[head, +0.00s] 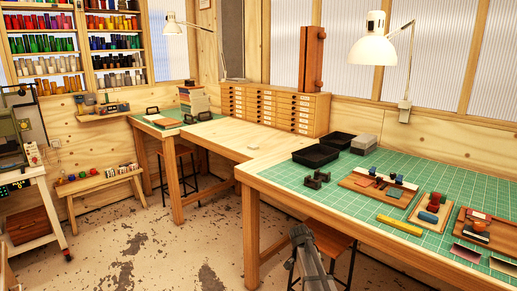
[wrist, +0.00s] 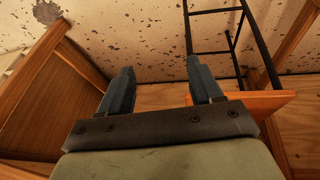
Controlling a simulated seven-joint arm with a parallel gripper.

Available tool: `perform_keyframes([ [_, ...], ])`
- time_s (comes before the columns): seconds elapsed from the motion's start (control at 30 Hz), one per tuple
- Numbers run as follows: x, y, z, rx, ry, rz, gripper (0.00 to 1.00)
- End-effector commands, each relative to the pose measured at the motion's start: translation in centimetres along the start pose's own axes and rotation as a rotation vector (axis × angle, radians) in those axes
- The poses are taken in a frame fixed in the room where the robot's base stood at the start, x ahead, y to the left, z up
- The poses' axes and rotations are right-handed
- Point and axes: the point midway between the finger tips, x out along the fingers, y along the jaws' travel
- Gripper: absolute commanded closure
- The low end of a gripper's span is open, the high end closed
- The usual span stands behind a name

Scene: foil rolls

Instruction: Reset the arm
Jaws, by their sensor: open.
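My gripper (wrist: 161,78) shows in the wrist view with its two blue-grey fingers wide apart and nothing between them. It points toward the speckled floor (wrist: 150,40), beside an orange-brown wooden stool seat (wrist: 262,103) with black metal legs. The right finger overlaps the seat in the picture; I cannot tell whether they touch. In the head view, a grey part of my arm rises at the bottom middle, in front of the stool (head: 333,240) and below the front edge of the green-matted worktable (head: 345,205). The fingertips cannot be made out there.
The worktable holds black trays (head: 316,155), a yellow roll (head: 399,225), wooden boards with tools (head: 378,190) and a white lamp (head: 373,48). A drawer cabinet (head: 273,108) stands behind. A wooden panel (wrist: 50,85) is close on the wrist view's left. Open floor (head: 150,245) lies left.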

Motion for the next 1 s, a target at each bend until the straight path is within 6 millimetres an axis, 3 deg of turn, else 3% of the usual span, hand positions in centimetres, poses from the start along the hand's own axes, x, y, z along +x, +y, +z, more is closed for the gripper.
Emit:
perform_keyframes([
  [0.03,1.7,1.0,1.8,-0.032,-0.023,0.011,0.35],
  [0.2,6.6,3.5,6.9,-0.145,-0.100,0.034,0.35],
  [0.5,13.6,8.9,16.1,-0.334,-0.241,0.059,0.35],
  [0.7,17.1,13.0,22.4,-0.453,-0.340,0.066,0.35],
  [1.0,20.6,19.8,31.5,-0.617,-0.491,0.056,0.35],
])
